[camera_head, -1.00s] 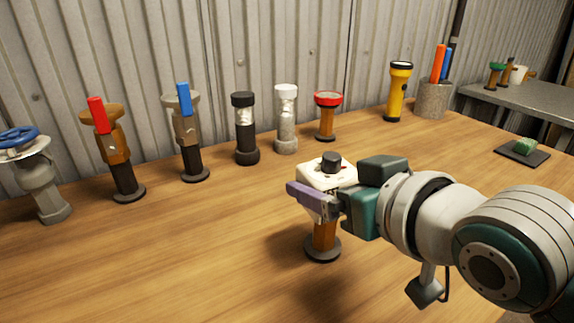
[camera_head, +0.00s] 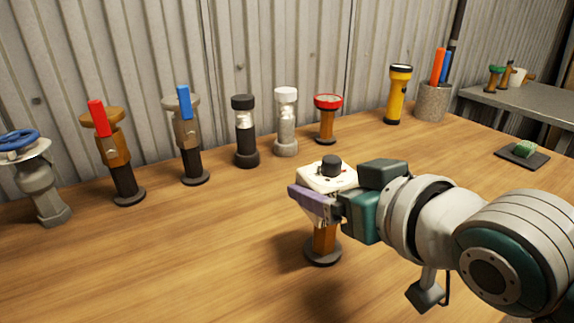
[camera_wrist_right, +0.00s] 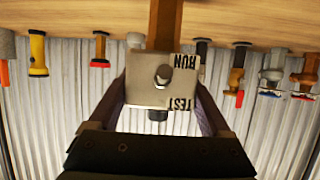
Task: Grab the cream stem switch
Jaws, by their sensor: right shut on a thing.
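The cream stem switch (camera_head: 327,177) has a cream box head with a black knob on top, an orange-brown stem and a dark round base. It stands upright at the middle of the wooden table in the head view. My right gripper (camera_head: 318,200) is shut on its head from the right, one purple finger across the near side. In the right wrist view the cream switch (camera_wrist_right: 162,82) shows a plate lettered RUN and TEST, with a finger of my right gripper (camera_wrist_right: 160,105) on each side. My left gripper is not in view.
Along the wall stand a blue-wheel valve (camera_head: 38,180), a red-handled valve (camera_head: 113,150), a blue-handled valve (camera_head: 187,135), a black-topped sight glass (camera_head: 245,130), a white-topped one (camera_head: 286,120), a red-rimmed piece (camera_head: 326,118) and a yellow flashlight (camera_head: 397,95). The front left table is clear.

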